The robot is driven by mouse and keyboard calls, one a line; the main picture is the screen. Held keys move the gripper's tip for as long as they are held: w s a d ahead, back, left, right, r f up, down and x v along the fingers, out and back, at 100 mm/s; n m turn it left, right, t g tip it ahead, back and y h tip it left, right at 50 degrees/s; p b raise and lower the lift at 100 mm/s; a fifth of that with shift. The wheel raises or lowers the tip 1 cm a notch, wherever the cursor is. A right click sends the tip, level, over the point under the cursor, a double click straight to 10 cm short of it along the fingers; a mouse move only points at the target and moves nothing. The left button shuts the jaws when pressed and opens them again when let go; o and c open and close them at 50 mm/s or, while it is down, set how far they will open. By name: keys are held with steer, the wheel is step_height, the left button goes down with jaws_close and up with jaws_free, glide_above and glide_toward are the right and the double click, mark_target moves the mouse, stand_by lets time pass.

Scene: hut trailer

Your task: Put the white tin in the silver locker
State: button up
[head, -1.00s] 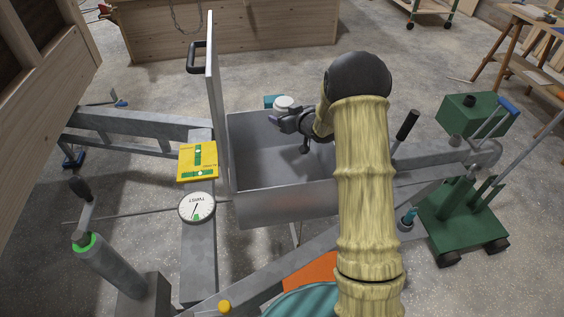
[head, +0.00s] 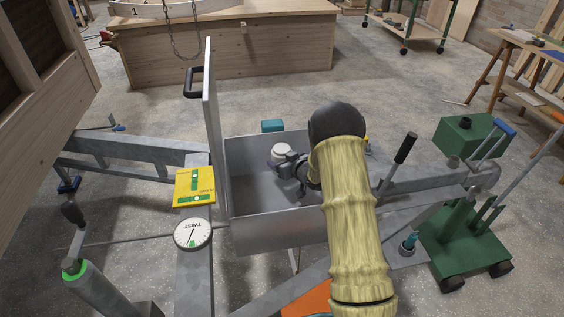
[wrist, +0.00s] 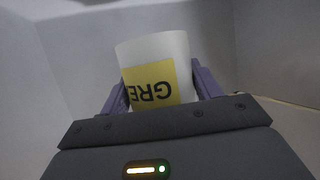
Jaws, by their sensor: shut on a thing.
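The white tin (head: 281,150) is held in my gripper (head: 277,160), over the open silver locker (head: 280,232). In the wrist view the tin (wrist: 152,48) shows a yellow label with dark letters, upside down in the picture, between the two purple-grey fingers of my gripper (wrist: 158,90). Pale grey locker walls (wrist: 75,50) surround it there. The locker's lid (head: 212,130) stands upright at the left, with a black handle on it. Whether the tin touches the locker floor cannot be told.
The locker sits on a grey trailer frame (head: 140,150). A yellow level card (head: 194,186) and a round dial (head: 193,233) lie left of it. A teal block (head: 272,126) is behind it. A black-gripped lever (head: 405,148) and a green wheeled stand (head: 462,240) are at right.

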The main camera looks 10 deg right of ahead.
steer(key=shift+r, duration=0.1)
steer(key=shift+f, duration=0.35)
steer(key=shift+f+b, duration=0.25)
steer(key=shift+b, duration=0.2)
steer(key=o, duration=1.3)
steer(key=shift+c, duration=0.2)
steer(key=shift+r+p, duration=0.45)
steer(key=shift+r, duration=0.05)
steer(key=shift+s+d+r, duration=0.1)
steer(key=shift+s+r, duration=0.15)
steer(key=shift+r, duration=0.05)
steer(key=v, duration=0.7)
steer(key=shift+f, duration=0.2)
